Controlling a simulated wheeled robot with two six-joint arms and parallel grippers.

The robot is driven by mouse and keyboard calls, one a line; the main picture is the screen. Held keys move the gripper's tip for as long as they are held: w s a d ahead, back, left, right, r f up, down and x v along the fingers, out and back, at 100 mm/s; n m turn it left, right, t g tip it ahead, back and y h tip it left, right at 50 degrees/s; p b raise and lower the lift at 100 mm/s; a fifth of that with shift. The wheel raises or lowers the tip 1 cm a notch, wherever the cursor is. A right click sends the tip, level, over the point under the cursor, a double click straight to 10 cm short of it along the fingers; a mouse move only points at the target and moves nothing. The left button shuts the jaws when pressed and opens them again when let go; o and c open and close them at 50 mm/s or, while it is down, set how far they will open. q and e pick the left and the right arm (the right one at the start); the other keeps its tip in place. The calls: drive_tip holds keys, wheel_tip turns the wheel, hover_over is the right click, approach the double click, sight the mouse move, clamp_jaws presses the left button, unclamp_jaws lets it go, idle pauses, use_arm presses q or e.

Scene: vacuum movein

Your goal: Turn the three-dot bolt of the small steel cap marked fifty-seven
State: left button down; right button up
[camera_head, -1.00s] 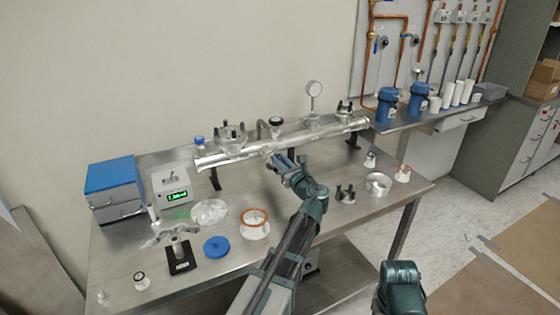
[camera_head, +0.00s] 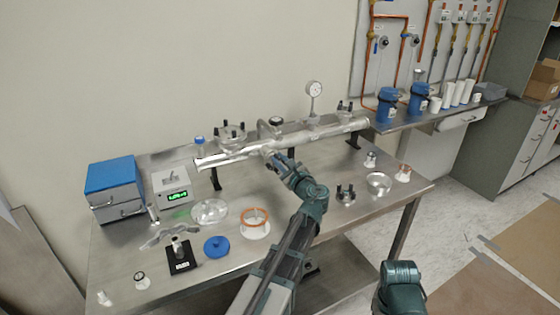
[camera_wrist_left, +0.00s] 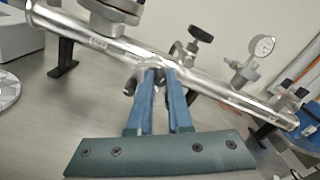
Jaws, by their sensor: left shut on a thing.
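A long steel pipe manifold (camera_head: 325,138) lies on stands across the back of the bench. In the head view, my left gripper (camera_head: 277,160) reaches its front side, at a short side port. The left wrist view shows the two blue fingers of this gripper (camera_wrist_left: 160,77) shut on a small part at that port, likely a bolt of the small steel cap (camera_wrist_left: 140,70). The fingers hide most of the part and the cap. The dots and the number fifty-seven cannot be read. My right gripper is out of view; only a teal part of my right arm shows at the bottom.
A dial gauge (camera_head: 314,89) and black-knobbed valve (camera_head: 276,122) rise from the manifold. On the bench are a blue lid (camera_head: 217,247), an orange-ringed part (camera_head: 256,229), a steel ring (camera_head: 379,180) and a black-pronged clamp (camera_head: 345,194). Bare steel lies around the arm.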

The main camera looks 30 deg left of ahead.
use_arm(q)
drive_tip(key=shift+n, duration=0.9)
drive_tip(key=c, duration=0.8)
unclamp_jaws()
drive_tip(key=shift+c, duration=0.2)
drive_tip(key=v, duration=1.3)
drive_tip(key=shift+s+d, duration=0.3)
